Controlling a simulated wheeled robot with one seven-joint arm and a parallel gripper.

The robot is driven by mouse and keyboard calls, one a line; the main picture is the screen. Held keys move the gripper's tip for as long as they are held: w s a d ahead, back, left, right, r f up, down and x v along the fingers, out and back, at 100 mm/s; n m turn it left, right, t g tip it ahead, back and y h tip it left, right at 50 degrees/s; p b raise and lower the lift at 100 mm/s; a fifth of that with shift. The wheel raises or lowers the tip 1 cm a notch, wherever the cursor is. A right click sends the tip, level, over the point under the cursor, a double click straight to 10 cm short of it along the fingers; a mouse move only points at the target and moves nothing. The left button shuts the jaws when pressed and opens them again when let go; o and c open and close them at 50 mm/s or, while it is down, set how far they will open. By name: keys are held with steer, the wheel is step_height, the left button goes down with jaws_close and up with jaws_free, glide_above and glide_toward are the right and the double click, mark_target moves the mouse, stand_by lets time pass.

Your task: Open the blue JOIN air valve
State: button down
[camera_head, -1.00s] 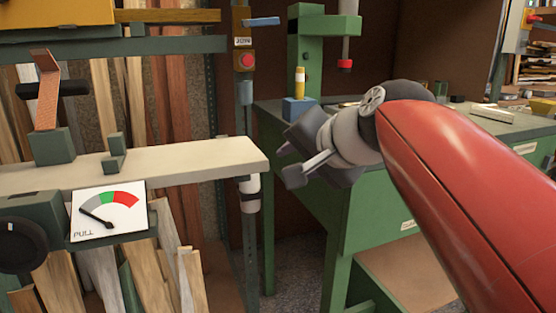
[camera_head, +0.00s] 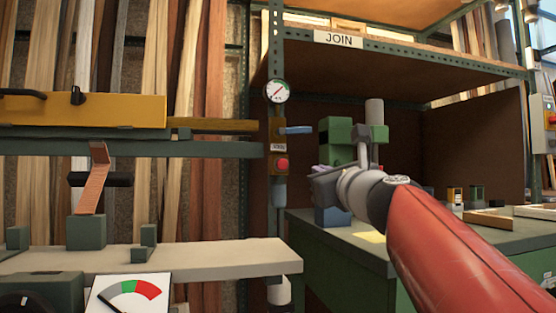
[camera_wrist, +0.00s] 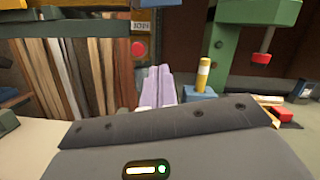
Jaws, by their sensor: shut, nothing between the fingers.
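The blue valve lever (camera_head: 296,130) sticks out level to the right from the top of a narrow brown panel on the upright post. Below it are a small JOIN label (camera_head: 279,147) and a red button (camera_head: 282,164). My gripper (camera_head: 316,174) is to the right of the panel and lower than the lever, apart from it in the picture. Its fingers (camera_wrist: 159,86) are shut and empty in the wrist view, pointing forward.
A round gauge (camera_head: 276,91) sits above the panel. A pale worktop (camera_head: 190,257) extends at left.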

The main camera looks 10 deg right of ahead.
mark_target(295, 131)
steer(key=w+r+m+p, duration=0.2)
steer(key=w+r+p, duration=0.3)
steer(key=w, duration=0.5)
step_height(295, 131, up, 2)
steer(key=shift+h+p, duration=0.3)
